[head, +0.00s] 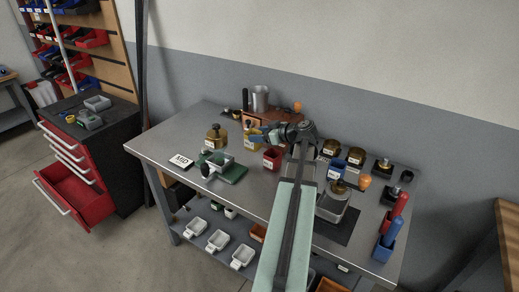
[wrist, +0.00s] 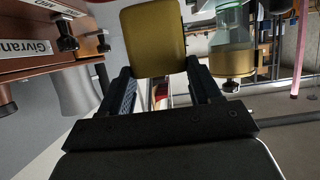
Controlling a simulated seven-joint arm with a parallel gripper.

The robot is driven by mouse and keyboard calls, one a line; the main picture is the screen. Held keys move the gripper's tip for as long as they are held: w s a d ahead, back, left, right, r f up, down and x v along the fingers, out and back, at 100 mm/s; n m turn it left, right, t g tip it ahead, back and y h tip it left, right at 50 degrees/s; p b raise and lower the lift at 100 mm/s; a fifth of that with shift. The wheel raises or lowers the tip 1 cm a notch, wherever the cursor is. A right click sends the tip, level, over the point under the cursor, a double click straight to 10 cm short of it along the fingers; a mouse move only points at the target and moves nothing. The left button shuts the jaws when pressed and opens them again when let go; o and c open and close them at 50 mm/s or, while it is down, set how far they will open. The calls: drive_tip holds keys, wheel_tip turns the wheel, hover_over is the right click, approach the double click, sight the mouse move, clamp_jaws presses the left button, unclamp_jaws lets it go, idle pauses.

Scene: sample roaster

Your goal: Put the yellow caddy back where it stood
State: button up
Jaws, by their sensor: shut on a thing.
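The yellow caddy (head: 250,141) is at my gripper (head: 262,136), towards the back of the steel table (head: 160,143) in the head view. In the wrist view the yellow caddy (wrist: 154,40) fills the space between the fingertips of my gripper (wrist: 158,75), which are shut on its sides. The caddy is just in front of the wooden box and right of a brass pot. I cannot tell whether its bottom touches the table. My gripper hides part of it in the head view.
The brass pot (head: 216,137) stands left of the caddy and a red caddy (head: 272,158) stands in front, to the right. A wooden box (head: 278,115) with a steel cup (head: 260,98) is behind. A blue caddy (head: 336,170) stands right of my arm.

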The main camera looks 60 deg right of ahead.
sight(260, 147)
drive_tip(key=shift+f, duration=3.05)
drive_tip(key=o, duration=1.5)
drive_tip(key=shift+f, duration=0.1)
drive_tip(key=v, duration=0.7)
drive_tip(key=shift+s, duration=0.25)
